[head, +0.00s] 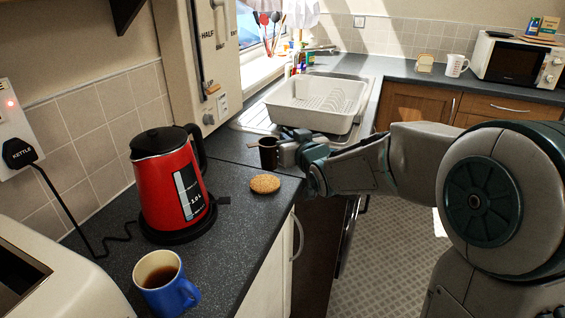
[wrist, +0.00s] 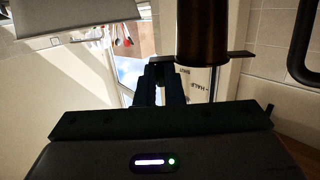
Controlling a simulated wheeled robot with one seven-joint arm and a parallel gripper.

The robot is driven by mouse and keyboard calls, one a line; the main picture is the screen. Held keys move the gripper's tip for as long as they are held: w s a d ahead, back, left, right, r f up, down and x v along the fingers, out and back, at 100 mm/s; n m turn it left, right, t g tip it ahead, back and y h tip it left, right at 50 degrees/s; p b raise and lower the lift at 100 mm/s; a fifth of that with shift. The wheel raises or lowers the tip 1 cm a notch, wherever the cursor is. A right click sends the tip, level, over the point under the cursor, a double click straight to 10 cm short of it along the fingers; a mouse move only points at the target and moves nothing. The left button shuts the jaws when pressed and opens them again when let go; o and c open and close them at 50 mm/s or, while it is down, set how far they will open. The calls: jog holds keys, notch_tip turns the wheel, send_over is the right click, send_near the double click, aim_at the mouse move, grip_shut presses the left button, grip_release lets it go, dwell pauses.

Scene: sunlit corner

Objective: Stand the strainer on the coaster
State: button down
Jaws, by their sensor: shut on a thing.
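The strainer (head: 268,154) is a small dark cup-shaped thing with a short tab sticking out to the left, seen in the head view behind the coaster. My gripper (head: 287,153) comes in from the right and is shut on its side. In the wrist view, the strainer (wrist: 203,30) is a dark brown cylinder with a flat rim tab, just beyond my gripper (wrist: 165,72); the exact grip is hard to see there. The coaster (head: 265,184) is a round, tan disc lying bare on the dark worktop, nearer the camera than the strainer. Whether the strainer touches the worktop is unclear.
A red kettle (head: 172,184) stands left of the coaster, its cord running to the wall. A blue mug (head: 166,285) stands at the front. A white dish rack (head: 316,104) sits at the sink behind the strainer. The worktop's right edge is close to the coaster.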

jog(key=shift+w+a+f+b, duration=0.15)
jog(key=shift+a+f, duration=0.25)
jog(key=shift+f, duration=0.8)
jog(key=shift+s+a+f+b, duration=0.15)
jog(key=shift+a+f, duration=0.2)
jog(key=shift+f, duration=0.85)
jog(key=shift+w+f, duration=0.1)
jog(key=shift+f, duration=0.15)
jog(key=c, duration=1.5)
grip_release()
jog(key=shift+c, duration=0.2)
